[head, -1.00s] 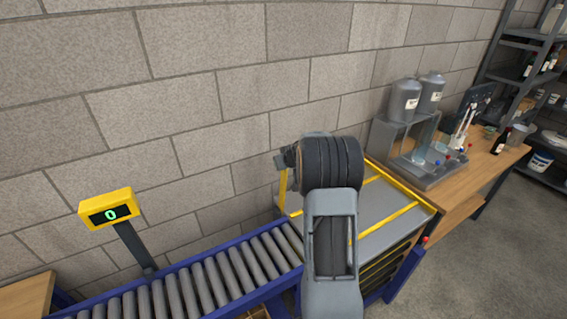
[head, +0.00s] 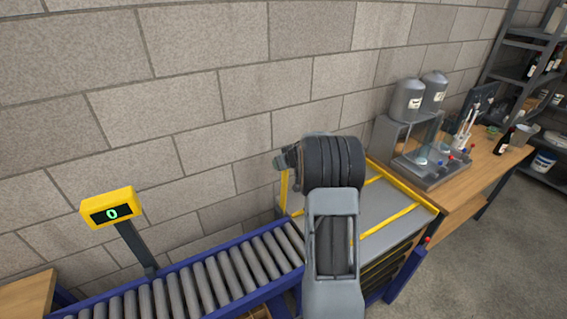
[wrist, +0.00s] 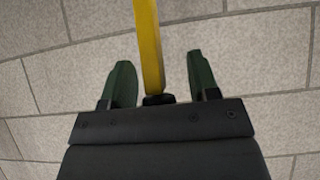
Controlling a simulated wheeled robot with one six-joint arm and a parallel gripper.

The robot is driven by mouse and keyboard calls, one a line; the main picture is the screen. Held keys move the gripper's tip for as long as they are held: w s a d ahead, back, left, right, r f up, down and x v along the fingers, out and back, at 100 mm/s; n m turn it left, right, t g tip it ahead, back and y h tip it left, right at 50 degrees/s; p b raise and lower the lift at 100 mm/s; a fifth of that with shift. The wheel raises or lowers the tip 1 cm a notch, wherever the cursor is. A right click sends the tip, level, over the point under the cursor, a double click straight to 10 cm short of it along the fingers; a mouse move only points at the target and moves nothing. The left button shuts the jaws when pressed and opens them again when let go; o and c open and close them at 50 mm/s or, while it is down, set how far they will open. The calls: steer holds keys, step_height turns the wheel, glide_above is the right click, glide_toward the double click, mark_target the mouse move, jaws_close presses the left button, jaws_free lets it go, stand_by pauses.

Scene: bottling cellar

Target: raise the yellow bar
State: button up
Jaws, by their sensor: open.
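In the wrist view the yellow bar (wrist: 149,45) comes down from the top edge, between my gripper's two dark green fingers, to a black end piece near the palm. My gripper (wrist: 158,62) is open, with a gap visible on each side of the bar; I cannot tell whether the bar touches the palm. In the head view my gripper (head: 283,161) is mostly hidden behind my arm. A short yellow upright, probably part of the yellow bar (head: 284,190), shows just below it.
A blue-framed roller conveyor (head: 215,280) leads to a grey platform with yellow strips (head: 385,205). A yellow display (head: 109,207) reading 0 stands beside the conveyor. A wooden bench (head: 480,170) with filling equipment is at right. A block wall (head: 200,90) stands close behind.

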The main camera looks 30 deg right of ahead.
steer(key=shift+r, duration=0.1)
steer(key=v, duration=1.3)
steer(key=shift+s+r, duration=0.2)
steer(key=shift+s, duration=0.15)
